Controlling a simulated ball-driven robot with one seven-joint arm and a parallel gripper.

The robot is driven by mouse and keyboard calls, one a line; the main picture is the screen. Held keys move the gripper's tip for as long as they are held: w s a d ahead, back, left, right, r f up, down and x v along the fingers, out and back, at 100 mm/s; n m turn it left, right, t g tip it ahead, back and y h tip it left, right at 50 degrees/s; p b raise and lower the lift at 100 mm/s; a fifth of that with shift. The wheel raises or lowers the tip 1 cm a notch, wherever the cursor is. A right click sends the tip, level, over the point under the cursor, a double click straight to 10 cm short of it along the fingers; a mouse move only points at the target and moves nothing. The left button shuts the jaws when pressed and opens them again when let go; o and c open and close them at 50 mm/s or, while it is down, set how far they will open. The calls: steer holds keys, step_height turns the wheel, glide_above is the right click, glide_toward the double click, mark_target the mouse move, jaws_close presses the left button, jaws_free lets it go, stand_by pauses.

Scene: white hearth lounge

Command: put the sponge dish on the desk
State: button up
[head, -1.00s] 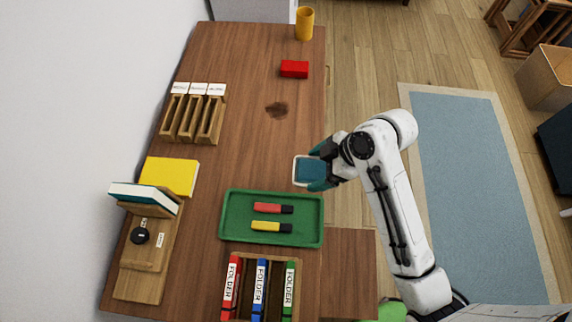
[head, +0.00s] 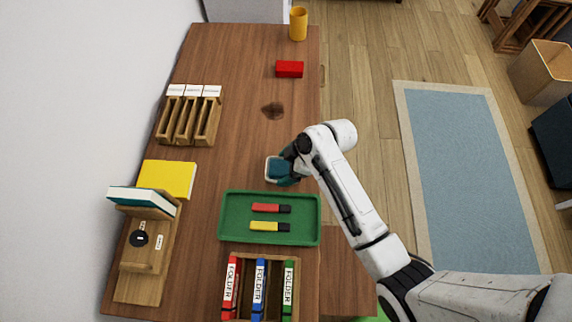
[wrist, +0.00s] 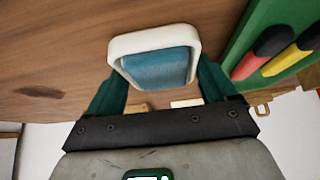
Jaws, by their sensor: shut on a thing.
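The sponge dish (head: 268,171) is a small white-rimmed dish with a blue-teal sponge in it. In the wrist view the dish (wrist: 120,46) sits between the teal fingers of my gripper (wrist: 158,85). My gripper (head: 288,170) is shut on it, over the right part of the desk, behind the green tray. The desk (head: 235,110) is a long brown wooden top. I cannot tell whether the dish touches the desk or hangs just above it.
The green tray (head: 226,238) with a red and a yellow marker lies just in front. A dark stain (head: 273,110), a red block (head: 289,69) and a yellow cup (head: 298,23) are farther back. Wooden slots (head: 190,120) and a yellow book (head: 167,177) are left. Bare desk surrounds the dish.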

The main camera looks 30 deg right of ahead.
steer(key=o, duration=1)
steer(key=shift+r, duration=0.1)
steer(key=v, duration=1.2)
steer(key=s+d+f+m+g+h, duration=0.1)
steer(key=s+m+h, duration=0.1)
steer(key=s+m, duration=0.3)
steer(key=s+d+f+m+g+h, duration=0.1)
steer(key=s+m+h, duration=0.2)
steer(key=s, duration=1.1)
steer(key=m, duration=0.3)
steer(key=shift+g+h, duration=0.3)
steer(key=shift+g, duration=0.1)
